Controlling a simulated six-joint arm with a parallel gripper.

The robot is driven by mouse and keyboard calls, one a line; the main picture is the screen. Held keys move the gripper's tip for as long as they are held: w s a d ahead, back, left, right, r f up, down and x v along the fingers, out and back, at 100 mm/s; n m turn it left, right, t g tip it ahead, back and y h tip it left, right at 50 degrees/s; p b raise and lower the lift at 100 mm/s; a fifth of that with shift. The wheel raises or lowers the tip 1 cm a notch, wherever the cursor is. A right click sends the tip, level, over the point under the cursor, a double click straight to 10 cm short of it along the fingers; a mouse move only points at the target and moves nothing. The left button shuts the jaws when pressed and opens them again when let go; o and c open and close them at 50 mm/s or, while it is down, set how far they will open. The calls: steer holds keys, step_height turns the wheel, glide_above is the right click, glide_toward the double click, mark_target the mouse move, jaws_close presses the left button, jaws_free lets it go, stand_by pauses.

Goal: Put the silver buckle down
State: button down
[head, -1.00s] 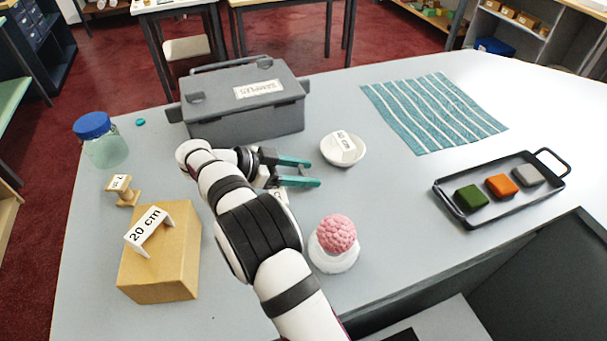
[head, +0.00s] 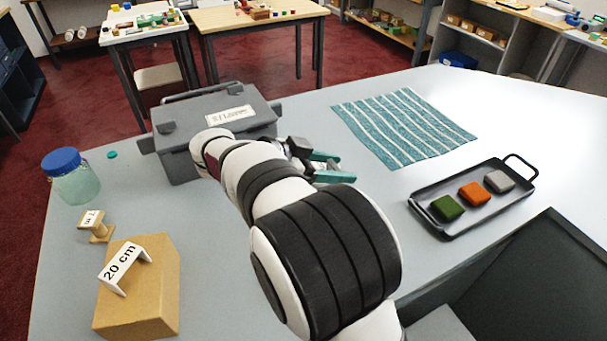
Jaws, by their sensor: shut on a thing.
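My gripper (head: 328,167) has teal fingers and is over the counter (head: 310,115), in front of the grey box's right end and left of the striped cloth. The fingers point right, with a small gap between them. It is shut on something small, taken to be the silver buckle. My arm covers the counter area below and behind the gripper.
The striped cloth (head: 400,125) lies flat. A black tray (head: 480,220) holds green, orange and grey blocks. Counter between cloth and tray is clear.

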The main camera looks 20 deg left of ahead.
steer(key=shift+w+r+n+t, duration=0.3)
steer(key=shift+n+t, duration=0.1)
steer(key=a+f+n+t+y, duration=0.1)
steer(key=a+f+n+y, duration=0.1)
steer(key=a, duration=0.5)
steer(key=a+f+n+t+y, duration=0.1)
steer(key=a+f+n+y, duration=0.1)
steer(key=a, duration=0.4)
steer(key=s+a+f+n+y, duration=0.1)
steer(key=a+f+n+y, duration=0.1)
steer(key=a+n+y, duration=0.2)
steer(key=shift+a+f+t+y, duration=0.15)
steer(key=shift+a+t, duration=0.05)
steer(key=shift+a, duration=0.75)
steer(key=shift+a+f+t+y, duration=0.1)
steer(key=shift+a+t+y, duration=0.1)
steer(key=shift+a, duration=0.7)
steer(key=f, duration=0.4)
steer(key=shift+a, duration=0.35)
steer(key=shift+f, duration=0.2)
steer(key=shift+f, duration=0.1)
steer(key=shift+c, duration=1.1)
jaws_free()
